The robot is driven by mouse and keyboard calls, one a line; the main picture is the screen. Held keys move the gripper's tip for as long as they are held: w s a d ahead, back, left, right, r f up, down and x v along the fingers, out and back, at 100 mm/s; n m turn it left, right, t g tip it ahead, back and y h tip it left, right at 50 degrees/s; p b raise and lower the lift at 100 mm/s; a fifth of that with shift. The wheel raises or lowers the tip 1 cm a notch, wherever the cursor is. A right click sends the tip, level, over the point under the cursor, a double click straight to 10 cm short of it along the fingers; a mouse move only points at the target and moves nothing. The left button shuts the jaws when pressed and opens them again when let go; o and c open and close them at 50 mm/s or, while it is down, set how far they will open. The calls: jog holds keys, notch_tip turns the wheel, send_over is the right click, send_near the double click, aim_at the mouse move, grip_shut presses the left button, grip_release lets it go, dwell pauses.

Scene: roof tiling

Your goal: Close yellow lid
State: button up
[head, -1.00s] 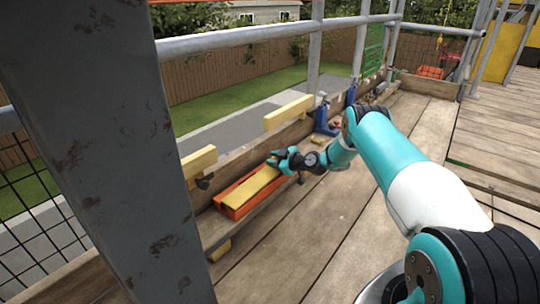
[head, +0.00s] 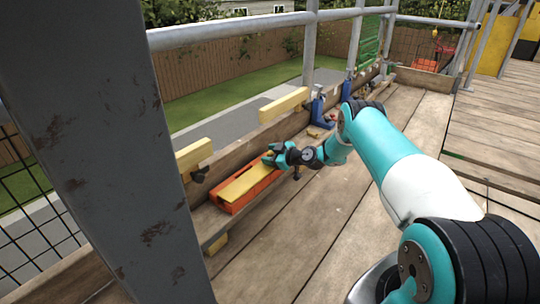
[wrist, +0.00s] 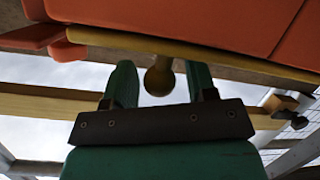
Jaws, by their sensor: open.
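The orange box (head: 222,202) lies lengthwise on the planks beside the low board. The yellow lid (head: 248,182) lies along its top, with orange showing at the near end and sides. My gripper (head: 268,159) is at the lid's far end. In the wrist view, the fingers of my gripper (wrist: 160,77) are apart, on either side of a round brownish-yellow knob (wrist: 159,80) beside the yellow lid's edge (wrist: 205,54). Whether they touch the knob is not clear. Orange box surfaces (wrist: 225,22) fill the top of the wrist view.
Yellow timber pieces (head: 194,155) (head: 284,104) are fixed along the low board. Blue clamps (head: 318,110) stand farther along it. A grey post (head: 95,150) blocks the left side. The planks (head: 300,220) right of the box are clear.

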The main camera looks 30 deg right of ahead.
jog(key=shift+s, duration=0.1)
jog(key=p+v, duration=1)
jog(key=v, duration=0.7)
jog(key=shift+s+r, duration=0.1)
